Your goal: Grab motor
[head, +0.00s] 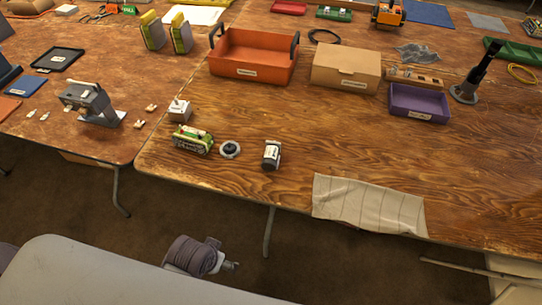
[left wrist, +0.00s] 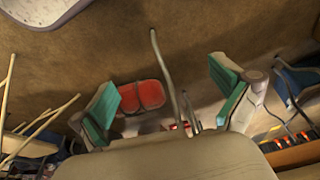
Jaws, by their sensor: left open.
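A small dark cylinder with a white label (head: 271,155), possibly the motor, stands near the front edge of the wooden table (head: 300,130) in the head view. A round dark disc (head: 230,149) lies just left of it, and a green, tracked-looking unit (head: 192,139) is further left. I cannot tell for certain which of these is the motor. My left gripper (left wrist: 166,96) shows in the left wrist view with its two teal-padded fingers spread wide and nothing between them. It faces brown floor, away from these objects. I cannot make out my right gripper in either view.
An orange tray (head: 252,76), a cardboard box (head: 346,69) and a purple bin (head: 420,103) stand behind. A striped cloth (head: 368,204) hangs over the front edge. A grey device (head: 91,101) stands on the left table. The table's middle is clear.

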